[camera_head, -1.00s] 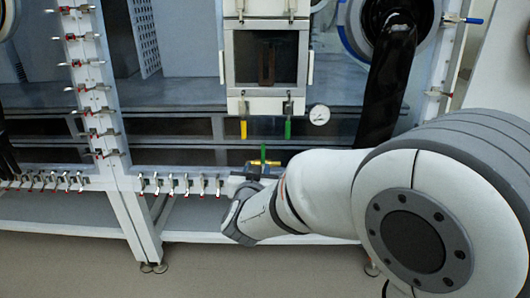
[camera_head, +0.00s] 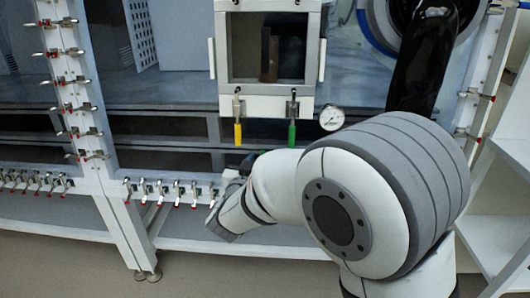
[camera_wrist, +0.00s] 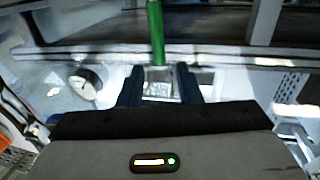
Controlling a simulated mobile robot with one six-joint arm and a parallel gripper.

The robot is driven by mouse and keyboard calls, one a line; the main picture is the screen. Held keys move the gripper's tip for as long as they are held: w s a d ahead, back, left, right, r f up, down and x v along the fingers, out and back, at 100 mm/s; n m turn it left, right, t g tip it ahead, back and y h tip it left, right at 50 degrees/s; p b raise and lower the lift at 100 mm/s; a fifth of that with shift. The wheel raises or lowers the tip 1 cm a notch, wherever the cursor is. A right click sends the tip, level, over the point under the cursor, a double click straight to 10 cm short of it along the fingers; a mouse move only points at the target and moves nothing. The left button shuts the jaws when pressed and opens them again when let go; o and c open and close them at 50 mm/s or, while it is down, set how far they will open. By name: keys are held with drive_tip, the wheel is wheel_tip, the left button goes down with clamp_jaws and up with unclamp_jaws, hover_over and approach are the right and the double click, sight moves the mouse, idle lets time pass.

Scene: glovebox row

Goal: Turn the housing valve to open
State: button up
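A green lever handle (camera_wrist: 156,32) stands upright at the top middle of the wrist view, and its lower end is in line with the gap between my fingertips. My gripper (camera_wrist: 160,74) is open, with one dark finger on each side of that gap. I cannot tell whether either finger touches the handle. A yellow handle (camera_head: 238,133) and a green handle (camera_head: 291,134) hang under the white box (camera_head: 266,104) on the glovebox front.
A round gauge (camera_head: 331,118) sits right of the hanging handles and also shows in the wrist view (camera_wrist: 85,83). Rows of small red-tipped clamps (camera_head: 161,190) line the frame. A black glove (camera_head: 424,62) hangs at upper right. White shelves (camera_head: 500,190) stand at the right edge.

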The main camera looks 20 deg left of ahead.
sight(263, 153)
drive_tip(key=shift+w+b, duration=0.35)
drive_tip(key=shift+w, duration=2.15)
clamp_jaws()
drive_tip(key=shift+d, duration=0.15)
